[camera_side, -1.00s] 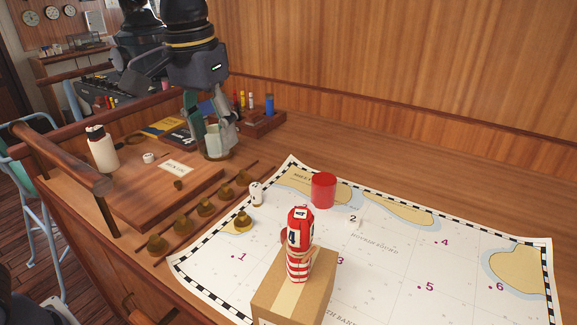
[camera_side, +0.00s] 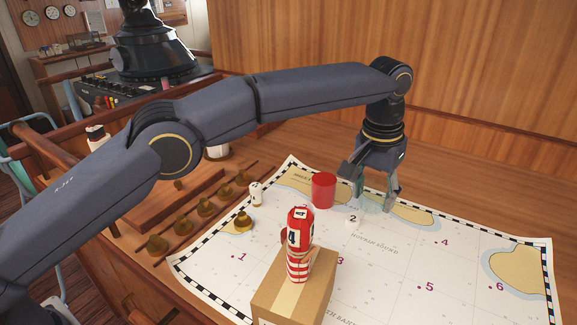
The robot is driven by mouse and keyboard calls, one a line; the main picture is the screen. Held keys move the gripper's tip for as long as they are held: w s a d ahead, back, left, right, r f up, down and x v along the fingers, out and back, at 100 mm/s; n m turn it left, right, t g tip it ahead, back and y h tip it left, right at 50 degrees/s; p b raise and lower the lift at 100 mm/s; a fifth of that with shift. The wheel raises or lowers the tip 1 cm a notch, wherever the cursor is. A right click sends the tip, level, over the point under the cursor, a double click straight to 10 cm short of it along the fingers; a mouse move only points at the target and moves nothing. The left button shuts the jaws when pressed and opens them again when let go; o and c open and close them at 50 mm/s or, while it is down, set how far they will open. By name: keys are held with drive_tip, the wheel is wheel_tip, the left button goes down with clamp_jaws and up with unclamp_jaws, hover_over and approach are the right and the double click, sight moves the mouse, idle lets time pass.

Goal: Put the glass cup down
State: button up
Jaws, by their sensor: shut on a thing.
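My gripper (camera_side: 372,193) points down over the back middle of the chart, just right of the red cup. It is shut on a clear glass cup (camera_side: 372,204), which shows only faintly between the fingers. The glass cup is upright as far as I can see. I cannot tell whether its base touches the chart or is a little above it.
A red cup (camera_side: 323,190) stands left of my gripper. A red-and-white striped figure (camera_side: 299,245) stands on a cardboard box (camera_side: 318,290) in front. The chart (camera_side: 455,262) is clear at right.

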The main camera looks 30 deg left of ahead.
hover_over(365, 256)
drive_tip(key=f, duration=0.8)
drive_tip(key=shift+s, duration=0.3)
drive_tip(key=shift+f, duration=2.25)
drive_tip(key=shift+f, duration=0.15)
drive_tip(key=o, duration=1.2)
drive_tip(key=shift+c, duration=0.2)
